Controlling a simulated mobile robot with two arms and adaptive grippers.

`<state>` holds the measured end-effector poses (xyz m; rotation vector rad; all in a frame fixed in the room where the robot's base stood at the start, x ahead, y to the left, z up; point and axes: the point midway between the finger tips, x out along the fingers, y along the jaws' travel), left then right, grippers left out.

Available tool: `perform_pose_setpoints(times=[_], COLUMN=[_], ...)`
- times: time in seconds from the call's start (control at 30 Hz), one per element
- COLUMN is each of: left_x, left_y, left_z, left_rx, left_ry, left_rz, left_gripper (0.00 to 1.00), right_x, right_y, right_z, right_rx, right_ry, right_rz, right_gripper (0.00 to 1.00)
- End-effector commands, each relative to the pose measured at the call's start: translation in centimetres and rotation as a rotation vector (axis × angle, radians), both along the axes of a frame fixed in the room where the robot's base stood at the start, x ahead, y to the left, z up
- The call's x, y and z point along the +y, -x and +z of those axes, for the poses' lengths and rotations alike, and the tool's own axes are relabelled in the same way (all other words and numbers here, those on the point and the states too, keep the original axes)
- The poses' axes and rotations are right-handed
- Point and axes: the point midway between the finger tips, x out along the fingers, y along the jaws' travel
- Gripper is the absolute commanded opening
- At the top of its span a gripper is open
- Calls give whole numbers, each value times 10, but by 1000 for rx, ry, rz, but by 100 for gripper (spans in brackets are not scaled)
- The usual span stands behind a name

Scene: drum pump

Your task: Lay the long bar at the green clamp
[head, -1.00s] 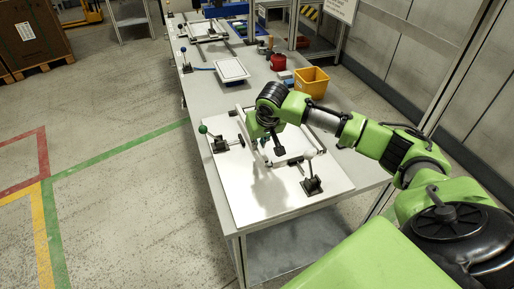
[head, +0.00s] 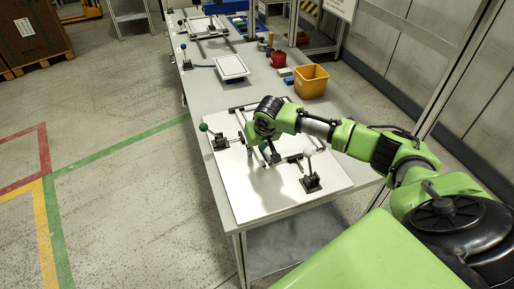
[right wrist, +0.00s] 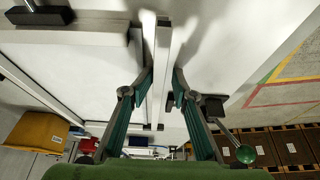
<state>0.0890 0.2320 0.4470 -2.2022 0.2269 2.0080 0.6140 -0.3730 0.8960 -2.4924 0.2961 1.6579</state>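The green clamp (head: 219,142) stands at the left of the white board, its green knob raised; its green knob (right wrist: 245,153) also shows in the right wrist view. My right gripper (right wrist: 163,76) points down over the board. Its fingers stand close on both sides of the long pale bar (right wrist: 161,50) and appear shut on it; the contact itself is hard to see. The bar runs lengthwise between the fingers, beside the green clamp. In the head view my right gripper (head: 268,152) and wrist hide most of the bar. My left gripper is out of view.
A white-knobbed clamp (head: 310,176) stands at the board's right. More bars lie on the white board (head: 255,203). A yellow bin (head: 311,82), a red cup (head: 278,60) and a white tray (head: 231,67) stand farther back on the table.

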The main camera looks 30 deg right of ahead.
Motion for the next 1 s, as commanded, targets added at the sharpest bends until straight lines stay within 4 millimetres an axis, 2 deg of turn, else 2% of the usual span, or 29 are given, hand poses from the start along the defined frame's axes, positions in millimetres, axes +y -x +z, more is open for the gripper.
perform_pose_setpoints(times=[0.23,0.37,0.47,0.8,1.0], left_x=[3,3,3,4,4], left_y=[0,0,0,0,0], left_z=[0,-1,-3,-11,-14], left_rx=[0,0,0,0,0], left_ry=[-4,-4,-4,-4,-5], left_rz=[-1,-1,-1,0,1], left_gripper=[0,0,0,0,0], right_x=[-5,-4,-2,5,8], right_y=[2,3,8,34,43], right_z=[0,7,21,87,109], right_rx=[5,3,2,0,2], right_ry=[8,7,6,5,3], right_rz=[-6,-4,-3,-3,-4], right_gripper=[27,27,27,27,27])
